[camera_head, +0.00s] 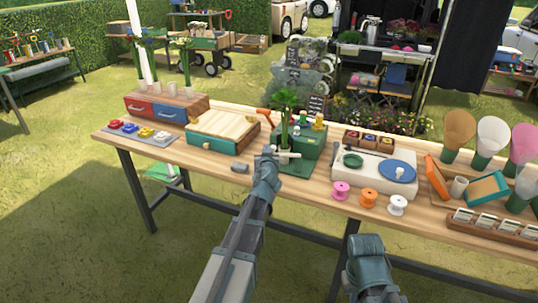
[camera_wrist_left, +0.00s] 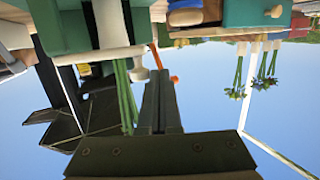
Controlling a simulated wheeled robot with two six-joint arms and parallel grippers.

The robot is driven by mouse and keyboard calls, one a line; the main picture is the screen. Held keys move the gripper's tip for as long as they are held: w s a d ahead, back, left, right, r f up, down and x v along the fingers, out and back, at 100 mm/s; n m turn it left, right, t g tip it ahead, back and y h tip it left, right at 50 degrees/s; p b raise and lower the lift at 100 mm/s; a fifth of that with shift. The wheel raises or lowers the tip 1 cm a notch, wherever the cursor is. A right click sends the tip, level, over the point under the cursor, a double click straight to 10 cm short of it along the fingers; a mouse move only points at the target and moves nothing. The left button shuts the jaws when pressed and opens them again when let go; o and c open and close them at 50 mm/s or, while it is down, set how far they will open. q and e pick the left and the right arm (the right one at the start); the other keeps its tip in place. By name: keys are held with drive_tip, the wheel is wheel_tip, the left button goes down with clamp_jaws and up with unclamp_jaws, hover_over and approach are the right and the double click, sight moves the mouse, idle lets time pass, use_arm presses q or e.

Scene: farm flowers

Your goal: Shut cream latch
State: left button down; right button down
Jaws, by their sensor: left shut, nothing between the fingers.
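The cream latch (camera_head: 287,155) is on the front of a dark green box (camera_head: 309,142), beside a potted plant with tall green leaves. The left wrist view, which looks upside down, shows the cream latch (camera_wrist_left: 111,24) upright against the green box (camera_wrist_left: 66,28), with a cream crossbar and a round knob. My left gripper (camera_head: 268,152) is shut and empty, just left of the latch; its fingers (camera_wrist_left: 160,80) show beside the knob. Whether they touch is unclear. My right gripper (camera_head: 366,246) is low in front of the table; its fingers cannot be made out.
Left of the green box stand a wooden-lidded teal box (camera_head: 222,130) and a red-and-blue drawer unit (camera_head: 168,106). Right are a cream board (camera_head: 375,172) and several spools (camera_head: 369,198).

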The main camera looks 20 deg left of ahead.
use_arm(q)
drive_tip(key=shift+r+x, duration=0.2)
drive_tip(key=shift+x, duration=1.05)
idle(0.5)
drive_tip(key=s+a+r+p, duration=0.2)
drive_tip(key=s, duration=1.1)
drive_tip(key=shift+s+r, duration=0.2)
drive_tip(key=shift+s, duration=0.15)
drive_tip(key=shift+a, duration=0.1)
